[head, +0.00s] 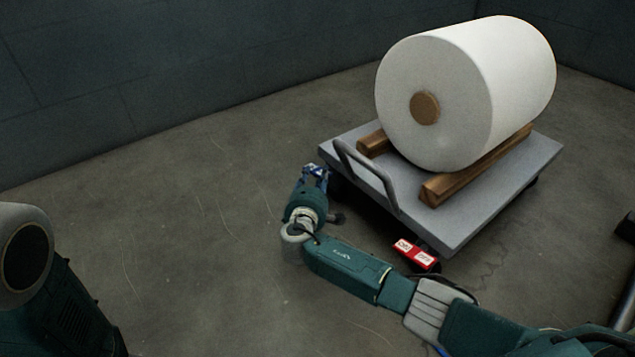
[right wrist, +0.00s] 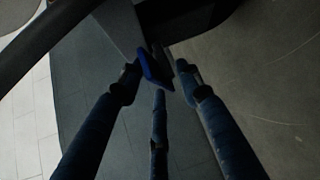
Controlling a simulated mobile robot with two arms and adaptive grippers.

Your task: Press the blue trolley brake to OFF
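The trolley (head: 480,212) is a grey flat platform with a bar handle. The blue brake pedal (right wrist: 155,66) shows in the right wrist view, under the trolley's edge. My right gripper (right wrist: 159,75) has its three dark fingers spread, with the tips around or just short of the blue pedal; contact cannot be told. In the head view my right gripper (head: 316,174) is at the trolley's left corner, and I cannot pick the blue pedal out from its fingers. No ON or OFF marking on the blue pedal is readable. My left gripper is out of view.
A red pedal (head: 416,254) with white labels sits at the trolley's near corner, close beside my right forearm. A large white roll (head: 435,75) lies on wooden beams (head: 440,190) on the trolley. The floor (head: 200,220) to the left is clear.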

